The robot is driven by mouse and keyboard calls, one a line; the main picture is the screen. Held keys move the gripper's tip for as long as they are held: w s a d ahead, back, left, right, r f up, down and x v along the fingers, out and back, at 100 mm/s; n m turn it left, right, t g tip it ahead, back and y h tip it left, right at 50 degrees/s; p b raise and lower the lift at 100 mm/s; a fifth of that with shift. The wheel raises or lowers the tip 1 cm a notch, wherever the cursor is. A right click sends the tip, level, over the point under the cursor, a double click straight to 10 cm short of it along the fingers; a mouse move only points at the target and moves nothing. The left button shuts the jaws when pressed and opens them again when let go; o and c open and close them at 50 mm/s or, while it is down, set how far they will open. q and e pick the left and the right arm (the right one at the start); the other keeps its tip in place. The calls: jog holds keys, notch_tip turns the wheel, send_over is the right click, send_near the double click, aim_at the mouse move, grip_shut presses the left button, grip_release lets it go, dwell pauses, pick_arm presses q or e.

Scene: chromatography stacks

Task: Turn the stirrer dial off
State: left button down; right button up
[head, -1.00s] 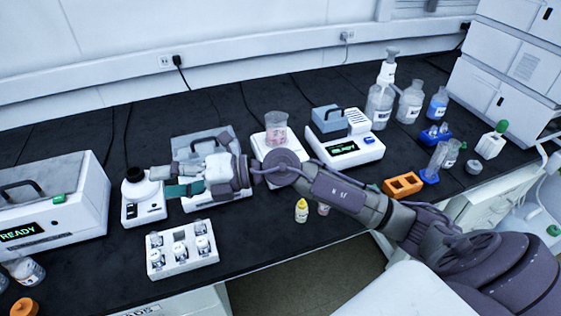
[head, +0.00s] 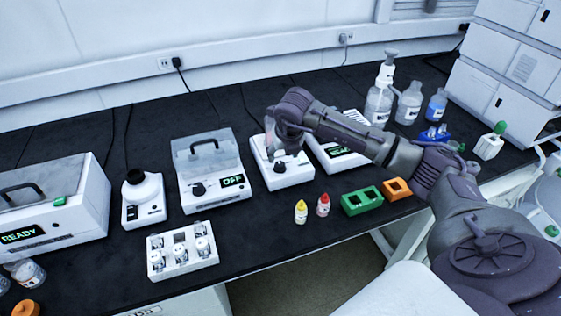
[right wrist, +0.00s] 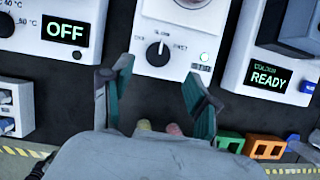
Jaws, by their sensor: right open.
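The stirrer (head: 297,176) is a white box with a black dial (head: 280,167) on its front, standing mid-bench in the head view. In the right wrist view the dial (right wrist: 158,54) has a white mark pointing up and slightly right; the small labels around it are hard to read. A small light (right wrist: 204,57) on the stirrer's front looks pale and bright. My right gripper (right wrist: 156,72) is open and empty, its fingers apart below the dial's two sides in that view. In the head view my arm largely hides the beaker on the stirrer. My left gripper is not in view.
A device reading OFF (head: 214,195) stands left of the stirrer; one reading READY (right wrist: 268,78) stands right.

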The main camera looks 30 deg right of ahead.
aim_at(280, 164)
jog(key=x, duration=0.6)
jog(key=shift+w+f, duration=0.1)
jog(key=shift+f, duration=0.2)
